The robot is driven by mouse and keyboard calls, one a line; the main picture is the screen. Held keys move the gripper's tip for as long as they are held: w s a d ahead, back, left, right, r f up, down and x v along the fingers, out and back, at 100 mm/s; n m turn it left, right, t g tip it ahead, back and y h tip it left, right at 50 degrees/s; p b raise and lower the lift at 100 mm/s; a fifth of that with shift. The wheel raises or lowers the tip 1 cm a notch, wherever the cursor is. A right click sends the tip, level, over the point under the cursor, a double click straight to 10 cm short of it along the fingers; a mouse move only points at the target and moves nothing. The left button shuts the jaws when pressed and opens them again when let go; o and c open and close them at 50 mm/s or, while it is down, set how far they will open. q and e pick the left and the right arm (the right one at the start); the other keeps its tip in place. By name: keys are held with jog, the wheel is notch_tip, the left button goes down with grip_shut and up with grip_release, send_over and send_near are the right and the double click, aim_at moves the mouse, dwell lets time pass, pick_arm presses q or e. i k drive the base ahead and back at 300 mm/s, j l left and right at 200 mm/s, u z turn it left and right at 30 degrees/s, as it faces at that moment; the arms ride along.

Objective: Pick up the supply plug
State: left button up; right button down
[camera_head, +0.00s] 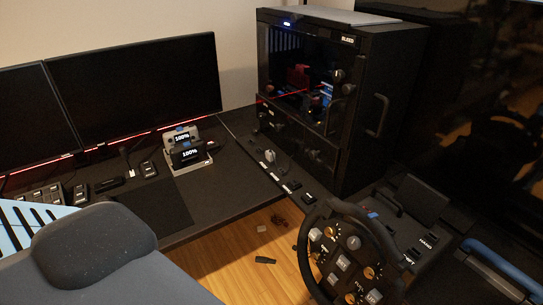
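I cannot make out for certain which object is the supply plug. A small pale object (269,156) sits on the desk in front of the computer case and is too small to identify. On the wooden floor lie a small grey block (261,228), a flat dark piece (265,260) and a small dark reddish object (279,220). None of them is held. Neither of my grippers shows in the head view.
A racing wheel (350,258) stands at the lower right. A dark chair (95,245) fills the lower left. The black desk (225,190) carries monitors (140,85), a dock (190,153) and the tall case (375,90). The floor (215,265) between chair and wheel is mostly clear.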

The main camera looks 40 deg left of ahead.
aim_at(268, 154)
jog(key=j+z, duration=0.2)
jog(key=j, duration=0.4)
jog(key=k+j+z, duration=0.2)
jog(key=j, duration=0.35)
jog(key=j+z, duration=0.2)
jog(key=j, duration=0.4)
